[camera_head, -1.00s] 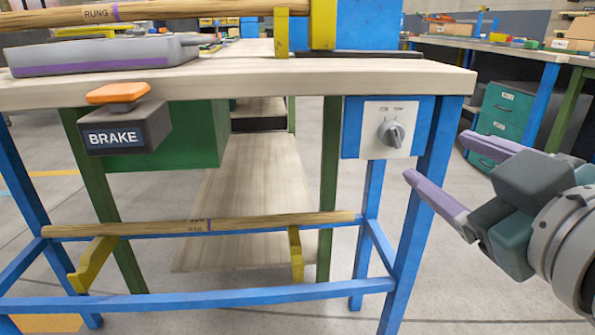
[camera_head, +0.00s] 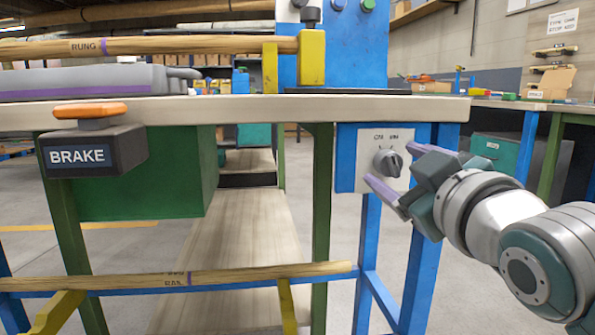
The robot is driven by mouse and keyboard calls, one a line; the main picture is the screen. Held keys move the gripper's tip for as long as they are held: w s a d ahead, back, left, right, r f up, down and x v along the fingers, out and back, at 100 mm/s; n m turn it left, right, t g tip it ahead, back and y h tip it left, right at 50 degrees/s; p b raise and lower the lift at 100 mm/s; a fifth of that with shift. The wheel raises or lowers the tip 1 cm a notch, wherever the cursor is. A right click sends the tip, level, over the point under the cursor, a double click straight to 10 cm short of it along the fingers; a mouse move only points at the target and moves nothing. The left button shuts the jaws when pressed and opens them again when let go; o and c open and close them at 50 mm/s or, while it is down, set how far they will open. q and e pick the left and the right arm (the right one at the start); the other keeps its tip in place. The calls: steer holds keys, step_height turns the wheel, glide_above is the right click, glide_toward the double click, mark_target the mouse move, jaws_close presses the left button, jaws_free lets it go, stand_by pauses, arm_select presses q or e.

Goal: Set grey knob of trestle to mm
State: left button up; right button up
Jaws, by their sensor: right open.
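The grey knob (camera_head: 387,163) sits on a white plate (camera_head: 368,180) fixed to a blue panel under the right end of the trestle's top. Two small labels show above the knob; they are too small to read surely, and the knob's exact setting is hard to tell. My right gripper (camera_head: 391,168) is open, its two lilac fingers pointing left at the plate, one above and one below the knob's height. I cannot tell whether they touch the knob. My left gripper is not in view.
A black BRAKE box (camera_head: 92,152) with an orange top hangs under the trestle top (camera_head: 250,108) at left. A wooden rung (camera_head: 150,46) lies above the top, and a rail (camera_head: 180,279) runs low in front. Another bench stands at right.

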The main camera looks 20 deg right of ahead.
steer(key=shift+w, duration=0.2)
jaws_close()
stand_by(0.6)
